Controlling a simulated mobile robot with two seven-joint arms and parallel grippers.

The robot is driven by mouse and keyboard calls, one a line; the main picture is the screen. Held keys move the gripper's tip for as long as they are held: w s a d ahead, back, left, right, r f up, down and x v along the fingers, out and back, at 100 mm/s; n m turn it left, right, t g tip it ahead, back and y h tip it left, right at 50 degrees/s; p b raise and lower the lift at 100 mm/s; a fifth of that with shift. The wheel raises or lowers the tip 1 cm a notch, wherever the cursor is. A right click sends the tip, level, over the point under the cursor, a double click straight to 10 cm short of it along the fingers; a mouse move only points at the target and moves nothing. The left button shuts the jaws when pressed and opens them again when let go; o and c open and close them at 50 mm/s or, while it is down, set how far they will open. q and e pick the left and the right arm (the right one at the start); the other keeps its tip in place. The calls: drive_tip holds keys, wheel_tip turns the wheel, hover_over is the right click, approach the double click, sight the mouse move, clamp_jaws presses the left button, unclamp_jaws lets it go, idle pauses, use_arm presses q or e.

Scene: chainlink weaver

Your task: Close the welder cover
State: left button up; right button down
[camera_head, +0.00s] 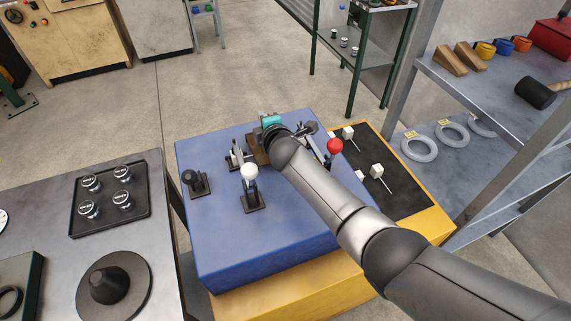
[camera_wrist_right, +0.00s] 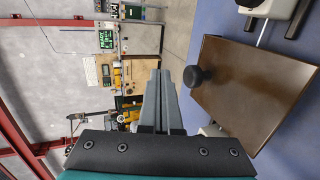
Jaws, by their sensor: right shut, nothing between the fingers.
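The welder cover seems to be the brown panel (camera_wrist_right: 250,95) with a round black knob (camera_wrist_right: 194,76) in the right wrist view; it looks tilted there because the camera is turned. In the head view a small part of a brown piece (camera_head: 257,150) shows beside my right wrist, mostly hidden by it. My right gripper (camera_wrist_right: 160,98) is shut and empty, its grey fingers just left of the knob in the wrist view. Whether they touch it I cannot tell. In the head view its teal body shows past my wrist, with the fingertips hidden. My left gripper is not in view.
The blue bench top (camera_head: 215,220) carries a white-knobbed lever (camera_head: 249,175), a black-knobbed lever (camera_head: 190,178) and a red ball knob (camera_head: 334,146) close to my right forearm. A black mat (camera_head: 405,195) with white pieces lies to the right. A grey table (camera_head: 150,215) stands left.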

drive_tip(key=shift+w+a+f+b, duration=0.15)
drive_tip(key=shift+w+f+b, duration=0.15)
drive_tip(key=shift+f+b, duration=0.2)
idle(0.4)
